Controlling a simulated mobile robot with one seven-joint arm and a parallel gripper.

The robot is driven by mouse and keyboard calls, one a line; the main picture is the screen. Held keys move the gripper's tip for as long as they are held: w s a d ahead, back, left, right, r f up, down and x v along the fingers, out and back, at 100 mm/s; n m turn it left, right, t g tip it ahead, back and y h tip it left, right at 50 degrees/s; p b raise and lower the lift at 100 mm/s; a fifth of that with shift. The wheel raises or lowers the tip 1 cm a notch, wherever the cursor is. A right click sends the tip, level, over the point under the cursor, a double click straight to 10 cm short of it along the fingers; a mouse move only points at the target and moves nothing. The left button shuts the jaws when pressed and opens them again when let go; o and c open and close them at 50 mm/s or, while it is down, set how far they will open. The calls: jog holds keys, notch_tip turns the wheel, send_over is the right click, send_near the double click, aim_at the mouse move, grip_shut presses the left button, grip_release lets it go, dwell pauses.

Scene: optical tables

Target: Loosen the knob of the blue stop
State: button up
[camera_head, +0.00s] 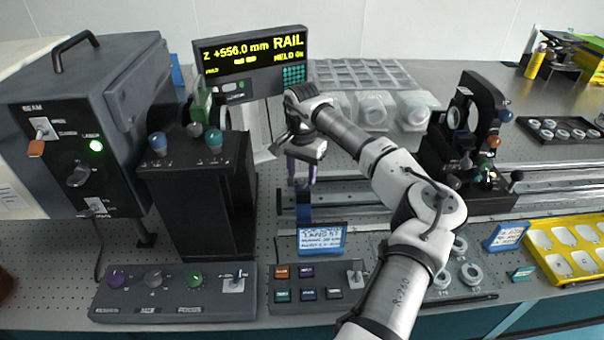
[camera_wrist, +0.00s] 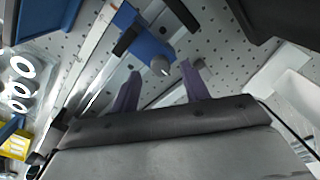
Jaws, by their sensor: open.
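The blue stop (camera_wrist: 142,42) sits on a rail in the wrist view, with a small grey knob (camera_wrist: 160,67) on its near side. In the head view the blue stop (camera_head: 304,200) shows just below my gripper (camera_head: 302,182). My gripper (camera_wrist: 161,70) has two purple fingers, spread apart and empty. In the wrist view the knob appears between the fingertips, slightly beyond them; I cannot tell the exact gap. The fingers do not appear to touch it. In the head view the knob cannot be made out.
A blue-framed label (camera_head: 322,239) stands in front of the stop. A dark box with knobs (camera_head: 200,190) stands left of my gripper, and a display (camera_head: 252,62) behind it. A black optical mount (camera_head: 470,140) stands on the rail to the right. Control panels (camera_head: 172,292) line the front.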

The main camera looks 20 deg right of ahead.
aim_at(302, 184)
jog(key=shift+f, duration=1.15)
jog(key=c, duration=1)
